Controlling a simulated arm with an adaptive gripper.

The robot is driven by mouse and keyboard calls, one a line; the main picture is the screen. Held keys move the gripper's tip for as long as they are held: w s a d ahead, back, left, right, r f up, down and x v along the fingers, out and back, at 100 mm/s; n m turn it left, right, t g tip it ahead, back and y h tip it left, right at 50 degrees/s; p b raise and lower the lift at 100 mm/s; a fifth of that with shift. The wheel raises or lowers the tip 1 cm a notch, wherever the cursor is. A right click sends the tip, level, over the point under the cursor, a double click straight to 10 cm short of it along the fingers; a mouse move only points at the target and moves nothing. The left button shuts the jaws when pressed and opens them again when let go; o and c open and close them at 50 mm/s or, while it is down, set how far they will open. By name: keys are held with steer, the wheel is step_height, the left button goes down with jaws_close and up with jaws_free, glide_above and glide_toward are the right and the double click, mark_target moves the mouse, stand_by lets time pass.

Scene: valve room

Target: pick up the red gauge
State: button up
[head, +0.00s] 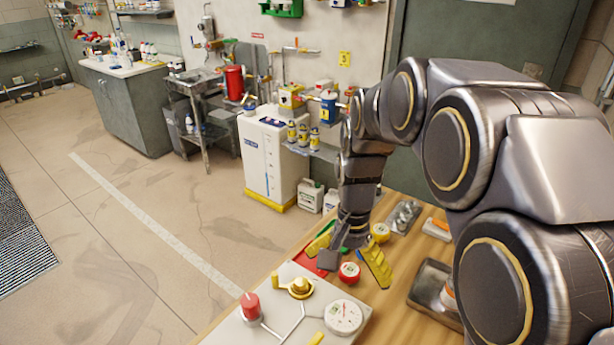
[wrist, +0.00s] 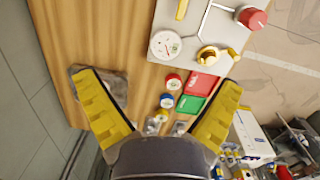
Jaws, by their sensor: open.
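The red gauge (head: 349,272) is a small round dial with a red rim and pale face on the wooden table, beside the white panel. It also shows in the wrist view (wrist: 173,82), between the spread fingers and apart from both. My gripper (head: 348,267) is open and empty, pointing down over the table; its yellow fingers spread to either side in the wrist view (wrist: 160,79). A blue gauge (wrist: 167,101) lies close by the red one, on the side toward my palm; my gripper hides it in the head view. A yellow gauge (head: 380,232) stands behind my gripper.
A red mat or tray (wrist: 203,82) and a green one (wrist: 190,104) lie beside the gauges. The white panel (head: 268,326) carries a large gauge (head: 343,317), brass valve (head: 300,287) and red knob (head: 250,305). A metal tray (head: 421,297) sits right.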

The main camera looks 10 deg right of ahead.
steer(key=w+d+f+m, duration=0.3)
steer(key=w+f+m, duration=0.2)
steer(key=w+f, duration=0.55)
steer(key=m+t, duration=0.1)
steer(key=m, duration=0.4)
glide_above(350, 269)
steer(key=f, duration=0.8)
steer(key=shift+a+f, duration=0.2)
steer(key=shift+a, duration=0.15)
steer(key=shift+w+d+f, duration=0.1)
steer(key=shift+w+f, duration=0.05)
steer(key=shift+f, duration=0.5)
steer(key=f, duration=0.7)
steer(key=shift+s+d, duration=0.2)
steer(key=shift+d, duration=0.05)
steer(key=c, duration=1.2)
